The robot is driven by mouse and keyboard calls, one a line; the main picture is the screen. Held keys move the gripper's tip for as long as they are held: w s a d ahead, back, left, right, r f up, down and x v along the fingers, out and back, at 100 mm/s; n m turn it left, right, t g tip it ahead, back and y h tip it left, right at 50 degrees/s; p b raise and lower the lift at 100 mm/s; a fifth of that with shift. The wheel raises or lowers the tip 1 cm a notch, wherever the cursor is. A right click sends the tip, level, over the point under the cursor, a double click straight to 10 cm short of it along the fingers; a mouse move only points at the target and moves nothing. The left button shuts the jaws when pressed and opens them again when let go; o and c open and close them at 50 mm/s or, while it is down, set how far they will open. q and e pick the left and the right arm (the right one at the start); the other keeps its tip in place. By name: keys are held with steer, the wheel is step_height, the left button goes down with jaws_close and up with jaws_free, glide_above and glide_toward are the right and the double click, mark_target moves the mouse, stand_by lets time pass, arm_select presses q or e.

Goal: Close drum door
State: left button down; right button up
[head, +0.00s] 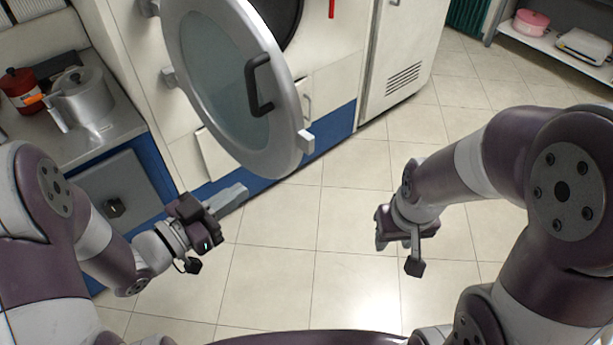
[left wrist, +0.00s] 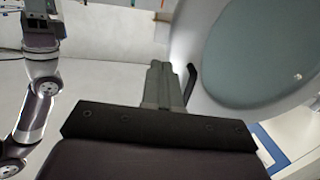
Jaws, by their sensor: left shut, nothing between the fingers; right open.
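The drum door (head: 221,87) is a round grey-rimmed glass door with a black handle (head: 257,85). It stands swung open from the white machine, and part of the dark drum opening (head: 283,22) shows behind it. My left gripper (head: 240,192) is shut and empty, below and to the left of the door's lower edge in the head view. In the left wrist view the shut fingers (left wrist: 159,80) point ahead, with the door (left wrist: 255,50) to the right and its handle (left wrist: 189,82) just beside the fingertips. My right gripper (head: 381,228) is open, low over the floor, apart from the door.
A white cabinet (head: 402,50) stands right of the machine. A shelf (head: 553,48) is at the far right. The tiled floor in the middle is clear.

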arm_select(q)
steer(key=w+d, duration=0.2)
steer(key=w, duration=0.2)
glide_toward(302, 138)
steer(key=shift+h, duration=0.4)
steer(key=x, duration=0.2)
steer(key=p+x, duration=0.1)
steer(key=x, duration=0.3)
steer(key=shift+a+f+p, duration=0.1)
steer(key=shift+f+p, duration=0.2)
steer(key=shift+w+d, duration=0.2)
steer(key=shift+d, duration=0.15)
steer(key=shift+w, duration=0.15)
arm_select(e)
steer(key=shift+w+r, duration=0.55)
steer(key=shift+w, duration=0.3)
